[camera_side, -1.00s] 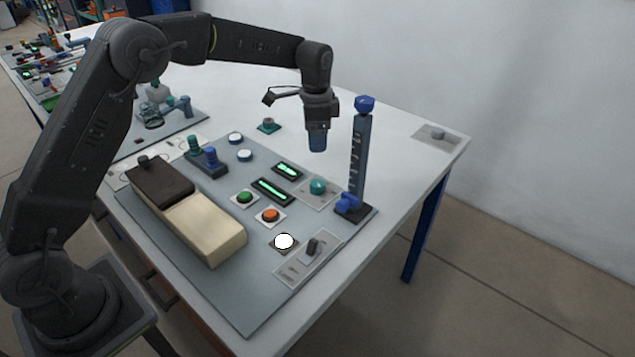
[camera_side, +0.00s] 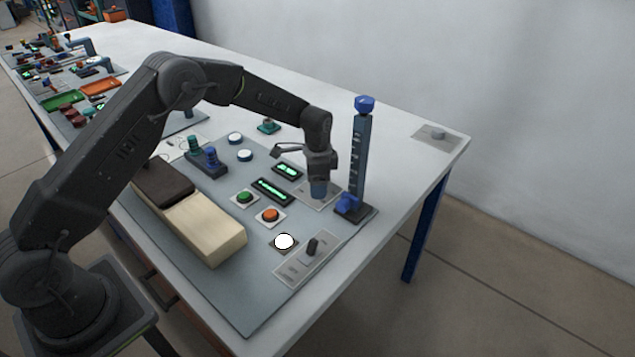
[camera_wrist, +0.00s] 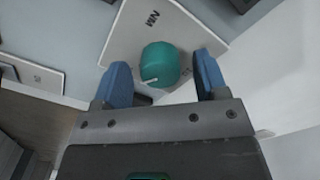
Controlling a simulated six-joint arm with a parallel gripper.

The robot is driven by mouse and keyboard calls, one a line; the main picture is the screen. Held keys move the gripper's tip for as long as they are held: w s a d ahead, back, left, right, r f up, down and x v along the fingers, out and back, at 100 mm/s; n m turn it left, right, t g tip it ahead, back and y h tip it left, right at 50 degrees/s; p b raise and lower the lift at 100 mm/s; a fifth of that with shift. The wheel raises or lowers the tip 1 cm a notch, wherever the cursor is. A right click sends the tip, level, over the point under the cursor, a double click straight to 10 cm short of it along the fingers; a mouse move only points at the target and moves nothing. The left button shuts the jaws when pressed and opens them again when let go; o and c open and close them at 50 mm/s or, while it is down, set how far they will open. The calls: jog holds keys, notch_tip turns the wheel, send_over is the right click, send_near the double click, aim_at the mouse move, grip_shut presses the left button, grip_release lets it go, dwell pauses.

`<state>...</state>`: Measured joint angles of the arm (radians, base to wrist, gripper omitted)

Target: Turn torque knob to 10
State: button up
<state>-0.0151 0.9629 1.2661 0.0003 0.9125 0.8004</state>
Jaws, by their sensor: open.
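The teal knob (camera_wrist: 160,64) shows in the wrist view on a light plate (camera_wrist: 187,24) with partly legible markings. A pale pointer line shows on the knob's lower left side. My gripper (camera_wrist: 163,80) is open, with one blue finger on each side of the knob and a visible gap at each side. In the side view my gripper (camera_side: 319,190) is low over the knob's plate (camera_side: 312,202) and hides the knob. Whether the fingers touch the knob cannot be told there.
A blue upright column (camera_side: 360,155) stands close to the right of my gripper. Green displays (camera_side: 272,190), an orange button (camera_side: 270,215) and a white button (camera_side: 284,241) lie to the left and front. A dark lever switch (camera_side: 312,246) sits nearer the front edge.

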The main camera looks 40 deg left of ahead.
jog(key=shift+f, duration=0.2)
jog(key=c, duration=0.9)
jog(key=shift+c, duration=0.2)
